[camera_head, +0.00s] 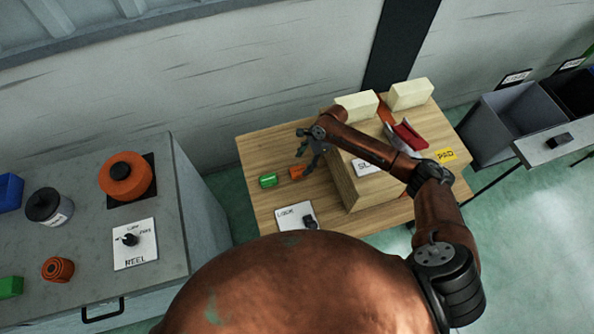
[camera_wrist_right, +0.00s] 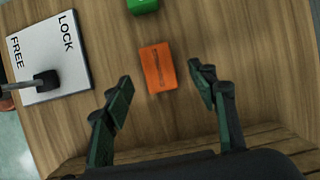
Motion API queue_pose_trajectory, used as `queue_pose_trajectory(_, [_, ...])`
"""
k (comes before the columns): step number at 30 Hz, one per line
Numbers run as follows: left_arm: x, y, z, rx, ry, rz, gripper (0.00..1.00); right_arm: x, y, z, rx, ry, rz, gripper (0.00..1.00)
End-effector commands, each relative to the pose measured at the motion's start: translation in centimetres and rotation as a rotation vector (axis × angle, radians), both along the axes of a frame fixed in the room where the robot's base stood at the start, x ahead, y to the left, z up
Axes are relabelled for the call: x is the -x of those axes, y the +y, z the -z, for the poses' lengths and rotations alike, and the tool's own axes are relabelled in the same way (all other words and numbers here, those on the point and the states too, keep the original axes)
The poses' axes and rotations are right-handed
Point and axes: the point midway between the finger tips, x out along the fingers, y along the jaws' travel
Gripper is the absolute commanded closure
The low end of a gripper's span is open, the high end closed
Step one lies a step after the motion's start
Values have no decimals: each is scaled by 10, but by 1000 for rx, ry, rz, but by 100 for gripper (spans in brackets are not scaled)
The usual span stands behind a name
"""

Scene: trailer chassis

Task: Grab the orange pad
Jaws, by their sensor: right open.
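The orange pad (camera_wrist_right: 157,67) is a small flat-topped block lying on the wooden table. In the head view the orange pad (camera_head: 296,173) lies just right of a green block. My right gripper (camera_head: 309,150) reaches over the table from the right, with its fingers close to the pad. In the right wrist view my right gripper (camera_wrist_right: 160,95) is open and empty, and the pad lies between and just beyond its two fingertips, with a gap on each side. My left gripper is not in view.
The green block (camera_head: 268,180) lies beside the pad. A LOCK/FREE switch plate (camera_wrist_right: 45,58) sits on the table. A grey cabinet (camera_head: 85,240) stands left.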

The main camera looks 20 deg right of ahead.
Motion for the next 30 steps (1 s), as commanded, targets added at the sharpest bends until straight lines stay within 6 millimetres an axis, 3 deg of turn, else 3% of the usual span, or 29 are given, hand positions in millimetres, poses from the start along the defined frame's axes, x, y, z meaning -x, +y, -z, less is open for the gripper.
queue_pose_trajectory(15, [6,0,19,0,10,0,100,3,20,57,1,3,4,47])
queue_pose_trajectory(23, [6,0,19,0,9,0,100,2,22,57,1,0,3,48])
queue_pose_trajectory(30, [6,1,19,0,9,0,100,2,22,57,1,1,3,64])
